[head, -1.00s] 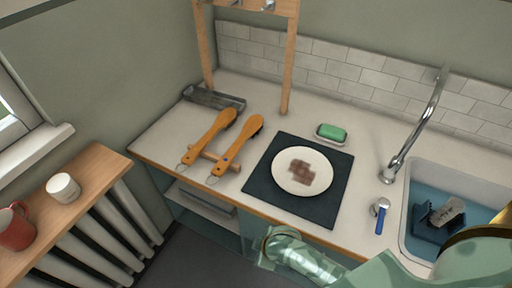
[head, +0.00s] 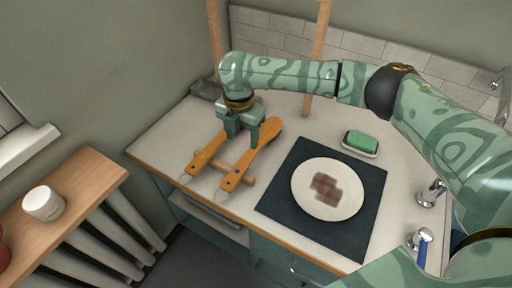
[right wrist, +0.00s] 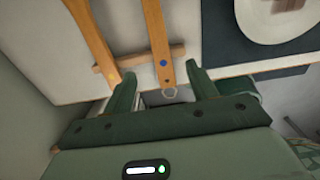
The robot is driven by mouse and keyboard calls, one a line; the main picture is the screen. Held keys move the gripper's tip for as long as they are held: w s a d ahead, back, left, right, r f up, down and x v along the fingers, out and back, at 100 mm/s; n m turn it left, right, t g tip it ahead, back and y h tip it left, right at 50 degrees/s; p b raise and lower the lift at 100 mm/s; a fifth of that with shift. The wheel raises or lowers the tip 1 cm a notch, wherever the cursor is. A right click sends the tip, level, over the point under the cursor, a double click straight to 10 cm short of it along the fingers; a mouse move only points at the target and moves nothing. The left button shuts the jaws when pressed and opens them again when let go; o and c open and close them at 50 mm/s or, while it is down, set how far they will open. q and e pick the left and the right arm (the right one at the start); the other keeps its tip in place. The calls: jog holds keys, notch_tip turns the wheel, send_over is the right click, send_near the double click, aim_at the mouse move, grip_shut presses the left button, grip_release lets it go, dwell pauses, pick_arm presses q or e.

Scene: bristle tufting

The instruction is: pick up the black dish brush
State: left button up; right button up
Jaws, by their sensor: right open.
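Two brushes with orange wooden handles lie side by side on the counter: a left brush (head: 204,155) and a right brush (head: 232,178) with a blue dot on its handle. I cannot tell which is the black dish brush; the bristles are hidden now. Their handles rest across a wooden bar (head: 247,180). My right gripper (head: 241,138) is open and empty above the brushes, partly hiding them. In the right wrist view, the blue-dotted handle (right wrist: 155,40) shows between the fingers, apart from both; the left handle (right wrist: 92,38) lies outside them. My left gripper is not in view.
A white plate (head: 311,207) with a brown patch lies on a dark mat (head: 285,213) to the right. A green sponge (head: 362,140) sits behind it. A wooden post (head: 316,68) stands behind the brushes. A blue-handled tool (head: 422,245) lies at far right.

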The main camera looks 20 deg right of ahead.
jog(key=b, duration=0.2)
send_over(243, 163)
notch_tip(243, 163, down, 7)
jog(key=shift+w+d+r, duration=0.1)
jog(key=shift+w, duration=0.05)
jog(key=shift+f+b, duration=0.35)
jog(key=shift+f, duration=0.4)
jog(key=f+b, duration=0.1)
jog(key=f, duration=0.1)
jog(key=f+b, duration=0.1)
jog(key=f, duration=0.1)
jog(key=shift+s+f, duration=0.2)
jog(key=shift+f, duration=0.2)
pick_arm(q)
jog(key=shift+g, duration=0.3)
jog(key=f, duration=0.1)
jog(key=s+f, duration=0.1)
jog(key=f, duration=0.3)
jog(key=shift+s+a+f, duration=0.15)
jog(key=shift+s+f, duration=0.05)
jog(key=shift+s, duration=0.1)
pick_arm(e)
jog(key=shift+r, duration=0.15)
jog(key=c, duration=1.2)
